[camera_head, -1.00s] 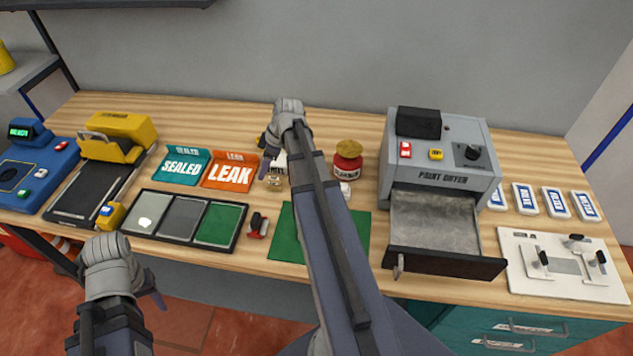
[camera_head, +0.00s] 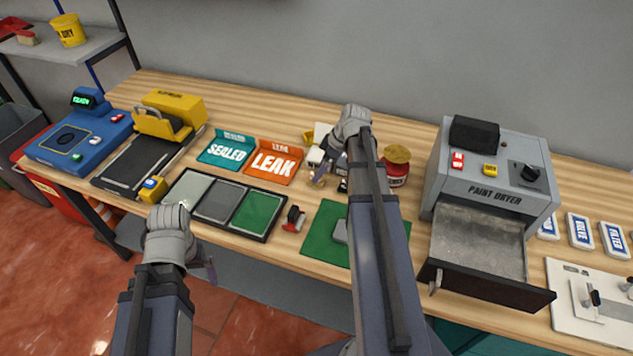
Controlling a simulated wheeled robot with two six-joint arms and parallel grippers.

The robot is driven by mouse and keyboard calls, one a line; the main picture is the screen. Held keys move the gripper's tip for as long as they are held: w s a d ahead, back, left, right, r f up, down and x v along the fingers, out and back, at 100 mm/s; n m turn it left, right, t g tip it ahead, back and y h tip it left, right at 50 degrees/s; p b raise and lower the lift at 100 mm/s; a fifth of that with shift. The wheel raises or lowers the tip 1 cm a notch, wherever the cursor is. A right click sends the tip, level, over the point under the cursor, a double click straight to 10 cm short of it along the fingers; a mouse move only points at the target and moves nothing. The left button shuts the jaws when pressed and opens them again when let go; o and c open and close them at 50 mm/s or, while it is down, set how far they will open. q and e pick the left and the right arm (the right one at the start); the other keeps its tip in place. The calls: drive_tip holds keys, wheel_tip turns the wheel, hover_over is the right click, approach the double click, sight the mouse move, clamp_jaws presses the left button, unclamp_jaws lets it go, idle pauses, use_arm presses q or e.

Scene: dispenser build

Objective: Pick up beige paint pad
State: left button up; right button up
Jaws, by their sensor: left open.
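A black tray (camera_head: 212,226) near the front edge of the wood bench holds three pads side by side. The left pad (camera_head: 190,188) is the palest, a greyish beige, with a small white patch near its front. The middle pad (camera_head: 220,202) is grey and the right pad (camera_head: 257,212) is green. My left gripper (camera_head: 196,250) is open, just in front of the tray's left end, and looks empty; its hand hides part of its fingers. My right gripper (camera_head: 322,176) is farther back, right of the orange LEAK tray, among small white objects; its jaws are mostly hidden.
A green mat (camera_head: 318,238) with a grey block (camera_head: 341,231) lies partly under my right arm. A small red-and-black tool (camera_head: 294,219) is beside the tray. The paint dryer (camera_head: 492,180) has its drawer open at right. A yellow device (camera_head: 153,189) stands left of the tray.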

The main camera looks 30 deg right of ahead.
drive_tip(key=b+x, duration=0.3)
drive_tip(key=x, duration=0.1)
drive_tip(key=shift+f+b, duration=0.35)
drive_tip(key=shift+b, duration=0.05)
drive_tip(key=shift+r, duration=0.1)
drive_tip(key=shift+a, duration=0.1)
drive_tip(key=shift+c, duration=0.3)
clamp_jaws()
wheel_tip(320, 180, up, 10)
drive_tip(key=p, duration=1)
